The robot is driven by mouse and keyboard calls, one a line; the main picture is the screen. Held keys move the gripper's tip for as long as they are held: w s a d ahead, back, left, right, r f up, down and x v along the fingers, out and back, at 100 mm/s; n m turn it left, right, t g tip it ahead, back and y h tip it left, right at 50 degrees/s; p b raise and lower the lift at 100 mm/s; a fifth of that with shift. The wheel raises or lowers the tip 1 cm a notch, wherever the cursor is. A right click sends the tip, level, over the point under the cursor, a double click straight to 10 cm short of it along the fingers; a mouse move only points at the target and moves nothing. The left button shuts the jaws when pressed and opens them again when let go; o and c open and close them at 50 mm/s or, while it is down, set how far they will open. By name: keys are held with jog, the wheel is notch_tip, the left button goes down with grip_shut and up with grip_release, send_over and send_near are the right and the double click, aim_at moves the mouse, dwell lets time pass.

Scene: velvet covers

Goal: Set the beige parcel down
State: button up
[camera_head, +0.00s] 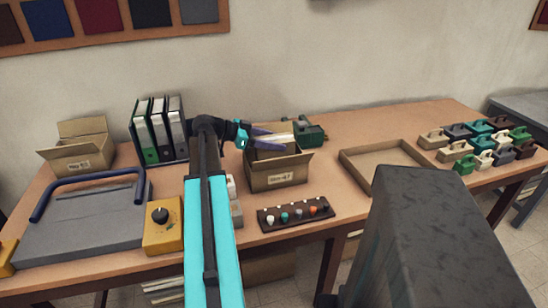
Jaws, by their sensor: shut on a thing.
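My gripper (268,138) is at the end of my black and cyan arm, over the open cardboard box (277,182) in the middle of the table. Its dark blue fingers are shut on a pale beige parcel (274,139). The parcel shows as a light strip between the fingers, at the height of the box's opening in the picture. I cannot tell whether it hangs above the box or reaches inside it. The box's front flap is folded outward, and its inside is largely hidden.
A green machine (308,132) stands behind the box. A dark strip with knobs (296,213) lies in front. An empty shallow tray (352,168) is to the right, before several coloured blocks with handles (483,158). Binders (160,130) and another open carton (78,158) are left.

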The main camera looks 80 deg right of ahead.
aim_at(274, 156)
jog(key=shift+f, duration=1.5)
jog(key=shift+f+p, duration=0.4)
jog(key=shift+f, duration=1.45)
jog(key=shift+a+f+b, duration=0.1)
jog(key=shift+f+b, duration=0.6)
jog(key=shift+b, duration=0.15)
jog(key=o, duration=1.4)
jog(key=shift+f, duration=0.15)
jog(key=shift+a, duration=0.1)
